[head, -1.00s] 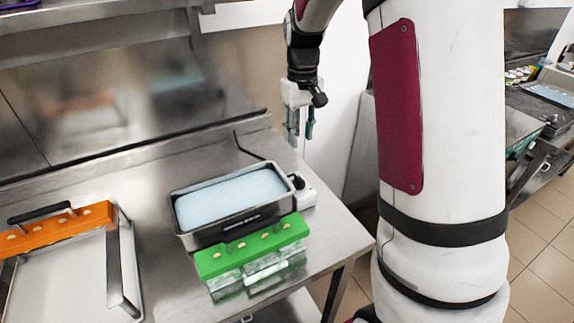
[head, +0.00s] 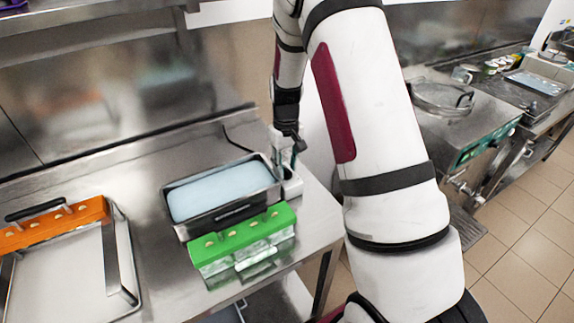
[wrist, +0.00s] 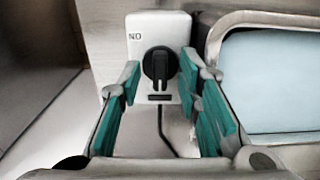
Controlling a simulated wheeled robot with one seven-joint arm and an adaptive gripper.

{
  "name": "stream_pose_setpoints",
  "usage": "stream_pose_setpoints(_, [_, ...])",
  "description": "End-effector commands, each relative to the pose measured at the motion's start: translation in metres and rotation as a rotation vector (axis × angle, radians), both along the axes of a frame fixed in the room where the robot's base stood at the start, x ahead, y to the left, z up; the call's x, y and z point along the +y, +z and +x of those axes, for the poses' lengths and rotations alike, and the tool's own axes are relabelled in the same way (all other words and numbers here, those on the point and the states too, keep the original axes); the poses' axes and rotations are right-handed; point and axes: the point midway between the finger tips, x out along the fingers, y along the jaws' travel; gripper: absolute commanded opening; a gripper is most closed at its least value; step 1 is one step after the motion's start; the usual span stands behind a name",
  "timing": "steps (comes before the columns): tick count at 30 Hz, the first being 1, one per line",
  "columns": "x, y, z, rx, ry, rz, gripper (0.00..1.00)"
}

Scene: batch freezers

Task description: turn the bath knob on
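The bath (head: 220,192) is a steel tub of pale blue liquid on the steel table; its edge also shows at the right of the wrist view (wrist: 285,80). A white control box (head: 292,187) stands at its right end. In the wrist view the box carries a black round knob (wrist: 159,66) with a raised grip bar standing about upright, and letters near its top left corner. My gripper (head: 284,165) is above the box. Its teal-padded fingers (wrist: 160,110) are open, one on each side of the knob in the picture, with no visible contact. In the head view the knob is hidden.
A green mould holder (head: 243,235) stands in front of the bath. An orange one (head: 50,226) lies over a tray (head: 70,280) at left. A steel wall (head: 110,90) rises behind. A dark cable (head: 238,143) runs behind the bath.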

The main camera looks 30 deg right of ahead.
Motion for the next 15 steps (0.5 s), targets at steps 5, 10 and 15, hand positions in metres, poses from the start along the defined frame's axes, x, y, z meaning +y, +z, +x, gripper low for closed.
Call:
stream_pose_setpoints(5, [0.0, -0.0021, 0.0004, -0.001, 0.0, 0.0, 0.32])
stream_pose_setpoints(10, [0.0001, -0.002, 0.0004, -0.001, 0.0, 0.0, 0.23])
stream_pose_setpoints(15, [0.0001, -0.0018, 0.0003, -0.001, 0.0, 0.0, 0.0])
